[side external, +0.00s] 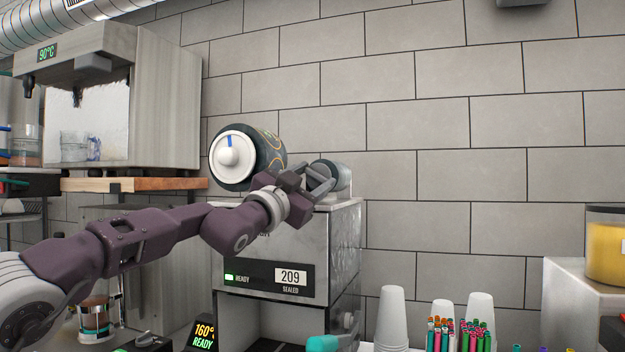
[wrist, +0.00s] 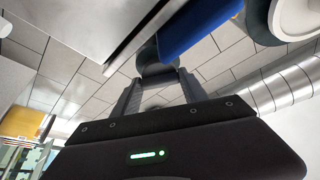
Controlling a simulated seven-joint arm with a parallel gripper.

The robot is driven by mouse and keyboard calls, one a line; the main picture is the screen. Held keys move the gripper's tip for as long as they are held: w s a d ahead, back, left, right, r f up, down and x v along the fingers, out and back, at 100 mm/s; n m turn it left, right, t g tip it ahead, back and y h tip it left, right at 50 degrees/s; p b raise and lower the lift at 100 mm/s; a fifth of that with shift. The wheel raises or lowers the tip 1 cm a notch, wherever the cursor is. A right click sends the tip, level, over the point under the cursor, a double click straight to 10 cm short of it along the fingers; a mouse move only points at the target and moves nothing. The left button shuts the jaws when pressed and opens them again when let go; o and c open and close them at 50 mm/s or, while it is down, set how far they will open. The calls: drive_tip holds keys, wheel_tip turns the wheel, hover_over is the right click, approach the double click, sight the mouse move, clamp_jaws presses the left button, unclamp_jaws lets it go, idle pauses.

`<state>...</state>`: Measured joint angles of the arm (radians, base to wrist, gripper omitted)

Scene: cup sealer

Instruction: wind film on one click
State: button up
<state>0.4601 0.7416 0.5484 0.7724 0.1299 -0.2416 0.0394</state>
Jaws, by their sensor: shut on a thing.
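The cup sealer (side external: 290,240) stands in the middle of the side view, its front panel showing a green READY light and "209 SEALED". On top at the left is the large film roll (side external: 268,155), dark with orange lines, its white end hub (side external: 232,158) bearing a blue mark. In the wrist view the fingers (wrist: 157,88) stand either side of a dark round part (wrist: 155,62), beside a blue bar (wrist: 198,24).
A hot-water machine (side external: 150,100) reading 90°C stands at the left on a wooden shelf (side external: 135,185). Stacked white cups (side external: 393,318) and several coloured straws (side external: 455,335) are at lower right. A yellow container (side external: 606,250) is far right. Wall space above the sealer is clear.

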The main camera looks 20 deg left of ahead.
drive_tip(key=o, duration=1.4)
drive_tip(key=shift+s+f, duration=0.2)
drive_tip(key=shift+s, duration=0.4)
drive_tip(key=v, duration=0.5)
drive_tip(key=shift+s+a+f, duration=0.15)
drive_tip(key=shift+s+a, duration=0.05)
drive_tip(key=shift+s, duration=0.15)
